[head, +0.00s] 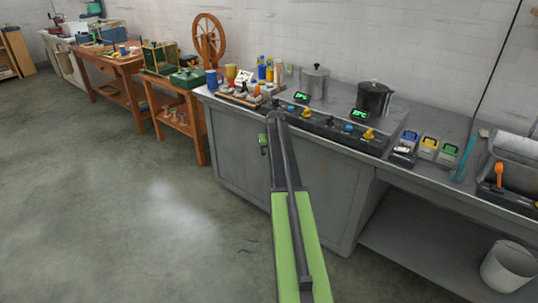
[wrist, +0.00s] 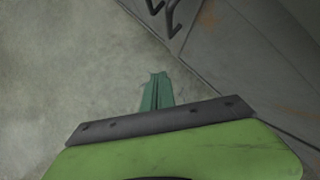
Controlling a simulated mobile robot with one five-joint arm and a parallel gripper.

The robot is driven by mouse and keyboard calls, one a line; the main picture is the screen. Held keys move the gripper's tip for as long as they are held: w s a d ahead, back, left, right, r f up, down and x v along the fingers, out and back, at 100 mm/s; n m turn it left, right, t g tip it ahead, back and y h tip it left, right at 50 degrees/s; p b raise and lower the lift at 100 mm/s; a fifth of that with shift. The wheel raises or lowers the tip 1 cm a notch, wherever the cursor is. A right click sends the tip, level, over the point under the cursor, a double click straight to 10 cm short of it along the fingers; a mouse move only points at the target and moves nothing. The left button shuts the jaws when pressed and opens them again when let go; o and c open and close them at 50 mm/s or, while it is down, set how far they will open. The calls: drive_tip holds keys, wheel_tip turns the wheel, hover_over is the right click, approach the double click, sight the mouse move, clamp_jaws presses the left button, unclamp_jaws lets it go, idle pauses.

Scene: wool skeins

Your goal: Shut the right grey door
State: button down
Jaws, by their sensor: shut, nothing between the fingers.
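The right grey door (head: 325,190) is on the front of the grey cabinet under the counter, partly hidden behind my arm in the head view. In the wrist view a grey panel (wrist: 235,50) fills the upper right. Two dark handles (wrist: 168,14) sit close together at the top of that view. I cannot tell whether the door stands fully flush. My gripper (head: 263,143) is in front of the cabinet, and its green fingers also show in the wrist view (wrist: 158,78). They are shut and empty, over the floor and apart from the handles.
The counter carries two pots (head: 374,99), a row of knobs and small colourful boxes (head: 428,145). To the right is an open lower shelf and a white bucket (head: 509,266). Wooden tables (head: 112,70) stand at the back left. The floor (head: 120,220) at left is clear.

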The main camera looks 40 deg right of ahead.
drive_tip(key=shift+s, duration=0.1)
drive_tip(key=s+a+r+p, duration=0.1)
drive_tip(key=a+r+p, duration=0.6)
drive_tip(key=r+p, duration=0.2)
drive_tip(key=shift+s+a+r, duration=0.15)
drive_tip(key=shift+s+a, duration=0.05)
drive_tip(key=shift+a, duration=0.05)
